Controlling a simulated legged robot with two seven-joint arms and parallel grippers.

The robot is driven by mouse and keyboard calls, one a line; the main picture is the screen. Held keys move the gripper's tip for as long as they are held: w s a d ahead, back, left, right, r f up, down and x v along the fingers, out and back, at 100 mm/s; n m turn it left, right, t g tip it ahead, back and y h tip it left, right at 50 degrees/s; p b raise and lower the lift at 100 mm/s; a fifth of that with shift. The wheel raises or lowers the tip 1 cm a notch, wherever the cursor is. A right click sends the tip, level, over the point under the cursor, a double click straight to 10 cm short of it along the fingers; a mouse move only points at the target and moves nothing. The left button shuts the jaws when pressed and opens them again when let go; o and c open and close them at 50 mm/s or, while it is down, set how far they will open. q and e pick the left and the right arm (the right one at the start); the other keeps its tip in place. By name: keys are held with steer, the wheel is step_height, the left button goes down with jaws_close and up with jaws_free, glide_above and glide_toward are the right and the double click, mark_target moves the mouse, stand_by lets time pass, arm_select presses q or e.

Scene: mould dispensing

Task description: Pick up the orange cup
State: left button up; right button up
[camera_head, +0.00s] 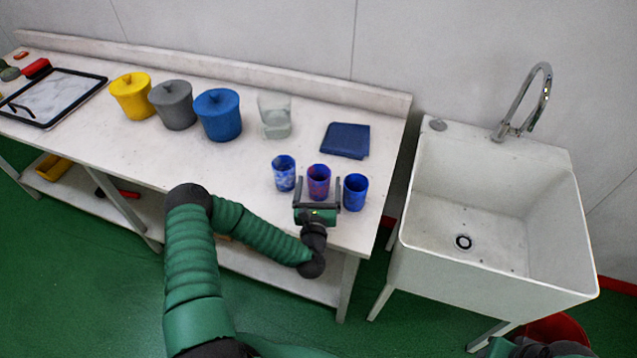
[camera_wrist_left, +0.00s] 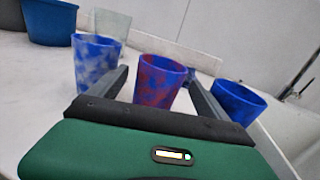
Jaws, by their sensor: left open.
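No plainly orange cup shows; the middle of three cups is mottled red and blue (camera_head: 318,182), upright near the table's front edge. My left gripper (camera_head: 319,184) is open, with one finger on each side of this cup. In the left wrist view the red-and-blue cup (camera_wrist_left: 158,82) stands between the two fingers, and I cannot tell whether they touch it. A blue-and-white cup (camera_head: 284,173) stands to its left and a blue cup (camera_head: 355,191) to its right, both outside the fingers. My right gripper is not in view.
The white table (camera_head: 245,165) also holds a clear container (camera_head: 275,118), a folded blue cloth (camera_head: 345,140), and blue (camera_head: 218,116), grey (camera_head: 173,106) and yellow (camera_head: 131,97) lidded pots. A white sink (camera_head: 480,262) with a tap (camera_head: 538,100) stands to the right.

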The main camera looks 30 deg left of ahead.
mark_target(320, 167)
arm_select(q)
steer(key=x, duration=0.2)
steer(key=shift+w+a+r, duration=0.15)
steer(key=shift+w+r, duration=0.1)
steer(key=shift+w+f, duration=0.15)
steer(key=shift+w, duration=0.1)
steer(key=shift+s+a, duration=0.1)
steer(key=c, duration=1.4)
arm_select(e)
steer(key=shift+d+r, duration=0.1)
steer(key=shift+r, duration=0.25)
arm_select(q)
steer(key=shift+c, duration=0.2)
steer(key=shift+r, duration=0.6)
step_height(320, 167, up, 2)
steer(key=shift+r, duration=0.2)
steer(key=r+b+v, duration=0.1)
steer(key=v, duration=1.5)
steer(key=shift+w+d+r, duration=0.25)
steer(key=shift+d+r, duration=0.05)
steer(key=shift+d, duration=0.1)
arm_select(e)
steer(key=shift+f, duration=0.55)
